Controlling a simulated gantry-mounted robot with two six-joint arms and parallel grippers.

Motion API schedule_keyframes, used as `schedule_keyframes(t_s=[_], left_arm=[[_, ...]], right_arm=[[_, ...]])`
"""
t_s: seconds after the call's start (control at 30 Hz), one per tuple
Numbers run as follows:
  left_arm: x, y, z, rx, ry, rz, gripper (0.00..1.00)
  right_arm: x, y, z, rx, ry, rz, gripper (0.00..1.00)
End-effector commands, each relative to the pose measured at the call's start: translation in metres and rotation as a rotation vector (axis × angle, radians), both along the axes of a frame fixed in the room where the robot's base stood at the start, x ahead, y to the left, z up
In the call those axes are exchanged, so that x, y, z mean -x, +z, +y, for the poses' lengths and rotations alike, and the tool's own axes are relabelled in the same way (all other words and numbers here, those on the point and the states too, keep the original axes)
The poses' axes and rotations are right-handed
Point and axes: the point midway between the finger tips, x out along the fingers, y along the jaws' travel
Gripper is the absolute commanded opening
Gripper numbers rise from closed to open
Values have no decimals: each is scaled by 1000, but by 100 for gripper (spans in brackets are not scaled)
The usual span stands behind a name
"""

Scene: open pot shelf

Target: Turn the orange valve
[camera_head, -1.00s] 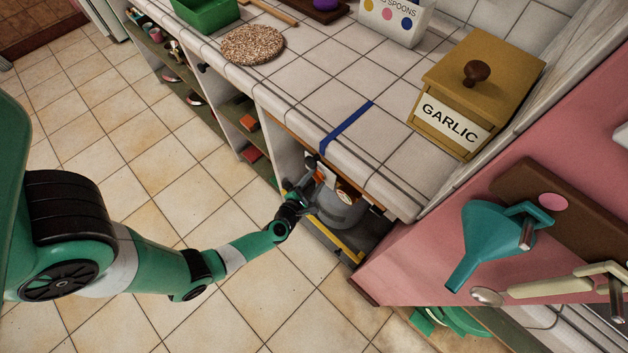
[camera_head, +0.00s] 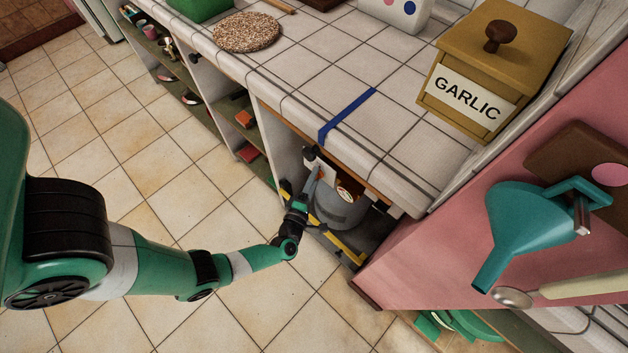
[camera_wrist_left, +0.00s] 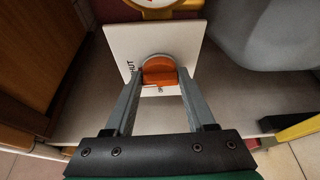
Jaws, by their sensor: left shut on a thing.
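The orange valve (camera_wrist_left: 160,72) is a rounded handle on a white square plate (camera_wrist_left: 185,40) in the left wrist view. Part of a word, ending in "UT", shows on the plate beside it. The two grey fingers of my left gripper (camera_wrist_left: 160,88) lie on either side of the handle and are shut on it. In the head view my left gripper (camera_head: 311,180) reaches into the open compartment under the counter, where the valve is mostly hidden by the gripper. My right gripper is not in view.
A grey rounded tank (camera_head: 338,210) stands beside the gripper in the compartment. A yellow bar (camera_head: 347,246) runs along its front edge. The tiled counter (camera_head: 340,95) overhangs above. A wooden panel (camera_wrist_left: 40,60) is close on the left in the wrist view. The floor before the compartment is clear.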

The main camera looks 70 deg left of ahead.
Motion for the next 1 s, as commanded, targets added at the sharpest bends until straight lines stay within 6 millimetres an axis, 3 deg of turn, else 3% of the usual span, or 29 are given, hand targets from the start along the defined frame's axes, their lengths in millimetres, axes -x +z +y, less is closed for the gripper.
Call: schedule_keyframes(t_s=[0.67,0.7,0.83,1.0], left_arm=[[0,0,0,-63,1,29,0],[0,0,0,-63,1,29,61],[0,0,0,-62,1,29,84],[0,0,0,-61,0,28,85]], right_arm=[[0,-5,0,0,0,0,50],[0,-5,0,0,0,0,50],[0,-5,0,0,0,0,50],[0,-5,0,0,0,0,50]])
